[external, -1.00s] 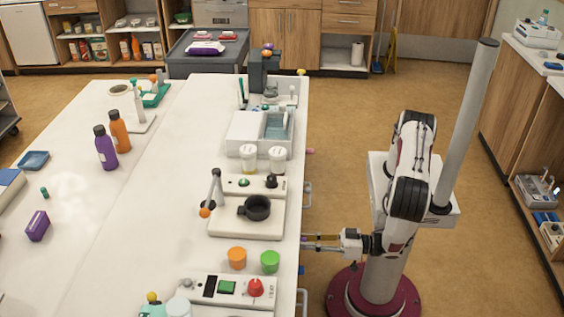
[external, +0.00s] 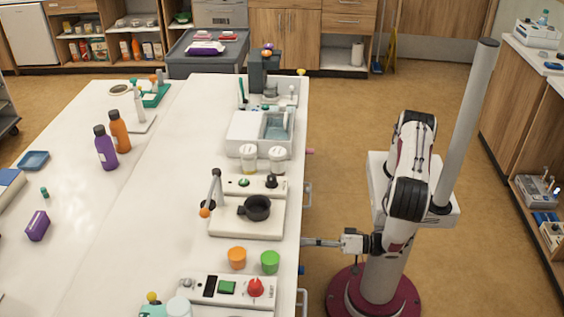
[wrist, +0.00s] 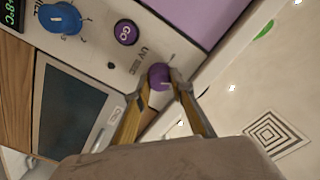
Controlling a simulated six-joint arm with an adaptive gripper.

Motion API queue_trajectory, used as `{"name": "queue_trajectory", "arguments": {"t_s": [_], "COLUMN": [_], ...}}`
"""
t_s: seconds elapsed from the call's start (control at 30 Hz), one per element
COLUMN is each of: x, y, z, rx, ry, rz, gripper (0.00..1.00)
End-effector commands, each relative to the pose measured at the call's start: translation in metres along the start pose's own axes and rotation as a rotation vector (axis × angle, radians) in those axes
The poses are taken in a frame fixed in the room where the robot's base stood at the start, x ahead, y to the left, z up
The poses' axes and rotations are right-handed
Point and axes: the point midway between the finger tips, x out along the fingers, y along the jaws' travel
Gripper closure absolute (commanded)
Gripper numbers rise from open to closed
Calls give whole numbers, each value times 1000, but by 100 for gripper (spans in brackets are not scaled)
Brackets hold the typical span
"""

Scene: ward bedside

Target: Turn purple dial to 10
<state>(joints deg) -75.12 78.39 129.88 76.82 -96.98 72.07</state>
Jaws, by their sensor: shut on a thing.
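The purple dial (wrist: 160,77) sits on a light panel in the wrist view. My gripper (wrist: 163,84) has its two yellowish fingers around it, one tip on each side, touching it. The gripper is shut on the dial. A small light line shows on the dial's face, but I cannot read any scale or number. In the external view my gripper (external: 308,242) reaches left to the front side of the white bench (external: 150,215), and the dial itself is hidden there.
Beside the dial on the panel are a purple GO button (wrist: 126,32) and a blue knob (wrist: 60,19). A dark window (wrist: 68,112) lies below the panel.

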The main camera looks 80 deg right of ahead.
Motion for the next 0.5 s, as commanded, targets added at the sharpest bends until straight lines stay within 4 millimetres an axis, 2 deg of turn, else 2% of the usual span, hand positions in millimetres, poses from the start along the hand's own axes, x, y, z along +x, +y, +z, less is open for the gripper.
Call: {"name": "queue_trajectory", "arguments": {"t_s": [0.37, 0.4, 0.47, 0.5], "x": [0, 0, 0, 0], "y": [0, 0, 0, 0], "z": [0, 0, 0, 0], "rx": [9, 8, 8, 8], "ry": [1, 1, 1, 1], "rz": [0, 0, 0, 0], "gripper": [99, 75, 61, 61]}}
